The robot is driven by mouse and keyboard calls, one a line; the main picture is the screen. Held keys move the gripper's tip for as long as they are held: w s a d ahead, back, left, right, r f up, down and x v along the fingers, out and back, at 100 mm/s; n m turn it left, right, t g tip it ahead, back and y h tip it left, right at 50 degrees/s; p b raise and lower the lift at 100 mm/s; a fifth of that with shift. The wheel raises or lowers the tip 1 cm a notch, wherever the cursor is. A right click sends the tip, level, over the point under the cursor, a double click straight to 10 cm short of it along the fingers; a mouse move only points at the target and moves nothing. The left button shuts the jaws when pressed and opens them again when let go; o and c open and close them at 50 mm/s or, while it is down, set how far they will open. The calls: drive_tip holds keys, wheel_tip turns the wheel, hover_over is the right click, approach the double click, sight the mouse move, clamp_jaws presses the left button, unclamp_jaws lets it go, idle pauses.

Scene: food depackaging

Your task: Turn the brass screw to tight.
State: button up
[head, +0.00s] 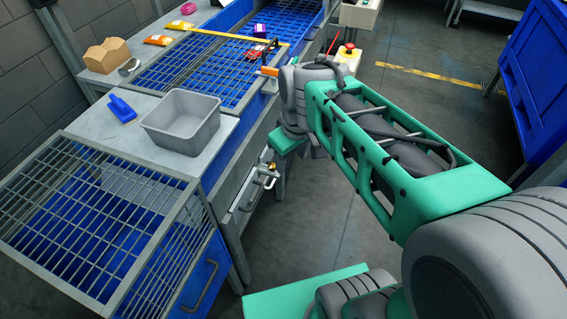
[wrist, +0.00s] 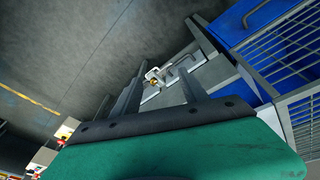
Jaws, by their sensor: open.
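The brass screw (head: 271,166) shows as a small yellow spot on the front of the grey bench, by a pale panel with metal handles. It also shows in the wrist view (wrist: 153,82), beside a bent metal handle (wrist: 184,62). My gripper (wrist: 161,74) is open and empty, with its two dark fingers spread. In the wrist view the screw appears between the fingers, nearer the left one, and apparently beyond the fingertips. How tight the screw is cannot be told. In the head view my green wrist partly hides the area around my fingers.
A grey bin (head: 183,121) and a blue scoop (head: 122,108) sit on the bench top. A wire-covered blue crate (head: 205,268) stands at the near left. A red emergency button (head: 348,48) is behind my arm. The floor to the right is largely clear.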

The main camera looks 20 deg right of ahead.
drive_tip(key=w+f+n+g+b, duration=0.1)
drive_tip(key=w+f+n, duration=0.2)
drive_tip(key=w, duration=0.3)
drive_tip(key=w+f+n+b, duration=0.1)
drive_tip(key=w+f+n, duration=0.2)
drive_tip(key=w+f, duration=0.15)
drive_tip(key=n+g+b, duration=0.1)
drive_tip(key=n+b, duration=0.2)
drive_tip(key=n, duration=0.6)
hover_over(272, 165)
wheel_tip(272, 165, down, 12)
drive_tip(key=shift+s+f, duration=0.1)
drive_tip(key=shift+f, duration=0.15)
wheel_tip(272, 165, down, 7)
drive_tip(key=shift+f, duration=0.15)
clamp_jaws()
